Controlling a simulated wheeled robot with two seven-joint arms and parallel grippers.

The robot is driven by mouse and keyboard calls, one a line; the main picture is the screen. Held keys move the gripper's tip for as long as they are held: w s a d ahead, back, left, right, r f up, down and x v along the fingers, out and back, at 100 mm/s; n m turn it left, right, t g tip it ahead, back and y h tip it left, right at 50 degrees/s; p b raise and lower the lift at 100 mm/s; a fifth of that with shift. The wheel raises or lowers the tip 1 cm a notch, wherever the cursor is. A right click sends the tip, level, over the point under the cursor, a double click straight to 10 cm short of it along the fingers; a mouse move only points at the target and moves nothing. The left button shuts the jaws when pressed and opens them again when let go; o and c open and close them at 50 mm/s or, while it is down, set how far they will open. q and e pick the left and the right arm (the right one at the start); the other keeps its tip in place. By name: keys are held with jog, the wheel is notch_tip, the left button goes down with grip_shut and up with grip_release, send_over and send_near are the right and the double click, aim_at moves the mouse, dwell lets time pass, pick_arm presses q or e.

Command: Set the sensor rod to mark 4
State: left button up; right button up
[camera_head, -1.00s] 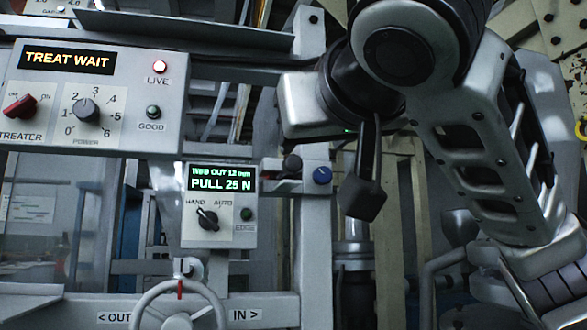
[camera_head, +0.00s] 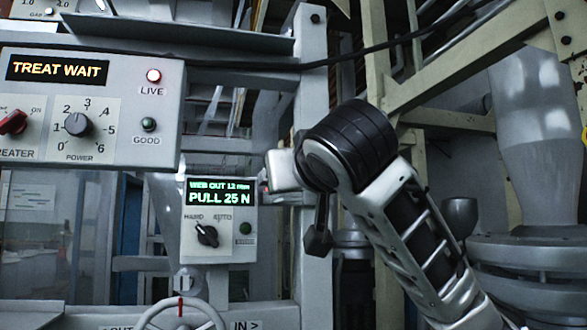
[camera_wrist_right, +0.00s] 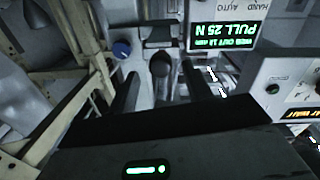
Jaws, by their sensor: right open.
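I take this bracket assembly to be the sensor rod's holder, but no rod scale or mark 4 is readable. My right gripper (camera_wrist_right: 160,76) is open, its two dark fingers on either side of the dark knob. Contact cannot be told. In the head view my right gripper (camera_head: 318,238) is in front of the frame post and hides most of this assembly. My left gripper is not in view.
The display box (camera_head: 217,220) reads WEB OUT 12 mm, PULL 25 N, beside the assembly. A treater panel (camera_head: 90,108) reading TREAT WAIT is at the upper left. A handwheel (camera_head: 180,315) is below. A grey frame post (camera_head: 314,75) rises behind my arm.

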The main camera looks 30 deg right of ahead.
pick_arm(q)
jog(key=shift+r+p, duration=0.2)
jog(key=shift+p, duration=0.2)
pick_arm(e)
jog(key=shift+x, duration=2.05)
